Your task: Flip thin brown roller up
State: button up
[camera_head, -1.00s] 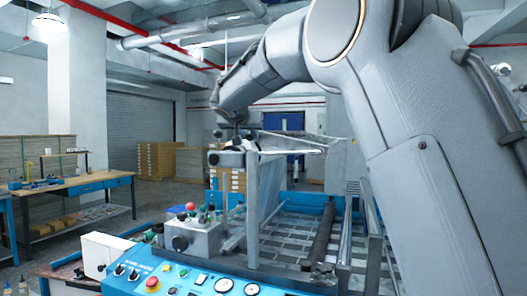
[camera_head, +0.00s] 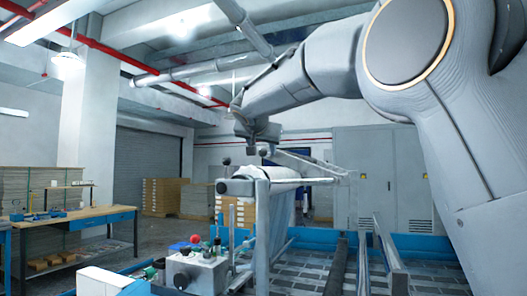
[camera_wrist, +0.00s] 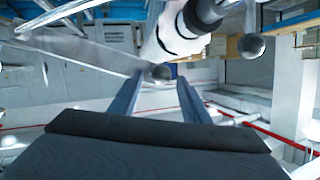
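A thin dark roller (camera_head: 336,266) lies slanted over the machine bed in the head view; its colour reads as near black-brown and its lower end is cut off. My gripper (camera_wrist: 160,80) is open, with its two bluish fingers apart in the wrist view. A round grey knob (camera_wrist: 161,72) shows between the fingertips; I cannot tell whether it is between or beyond them. In the head view my gripper (camera_head: 262,148) is over the upper white roll (camera_head: 275,176), by its left end. That roll's white and black end (camera_wrist: 188,27) shows in the wrist view.
Another round knob (camera_wrist: 251,45) is to the right in the wrist view. A control box (camera_head: 195,268) with a red button stands at the machine's front left. A workbench (camera_head: 70,222) is far left and grey cabinets (camera_head: 385,175) stand behind. The air left of the machine is clear.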

jog(key=shift+f, duration=0.15)
jog(key=shift+s, duration=0.3)
jog(key=b+v, duration=0.3)
jog(key=v, duration=0.4)
dwell(0.4)
